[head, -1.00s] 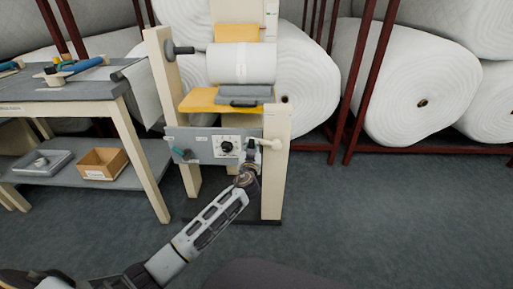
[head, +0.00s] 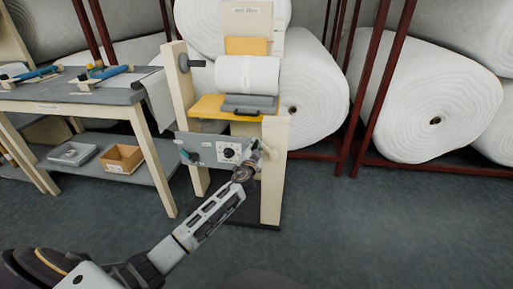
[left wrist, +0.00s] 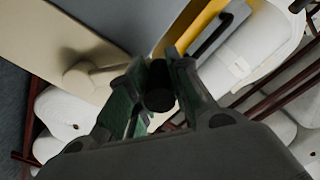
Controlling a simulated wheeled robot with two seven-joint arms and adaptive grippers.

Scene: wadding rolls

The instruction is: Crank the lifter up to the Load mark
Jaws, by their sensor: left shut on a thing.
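The lifter (head: 277,175) is a cream-posted stand with a yellow platform (head: 208,107) carrying a white roll (head: 247,75). Its grey front panel (head: 202,151) has a round black dial (head: 229,152). My left gripper (head: 256,153) is at the panel's right end, beside the right post. In the left wrist view my left gripper (left wrist: 158,90) is shut on a black cylindrical crank handle (left wrist: 158,94). A cream knob (left wrist: 82,78) stands out to the left of the fingers. The crank's arm is mostly hidden, and I cannot read a Load mark. My right gripper is out of view.
A grey-topped table (head: 105,96) with blue-handled tools stands left of the lifter. Its lower shelf (head: 145,177) holds a grey tray and a cardboard box (head: 121,158). Large white rolls (head: 420,100) fill dark red racks behind. The floor (head: 370,220) at the right is clear.

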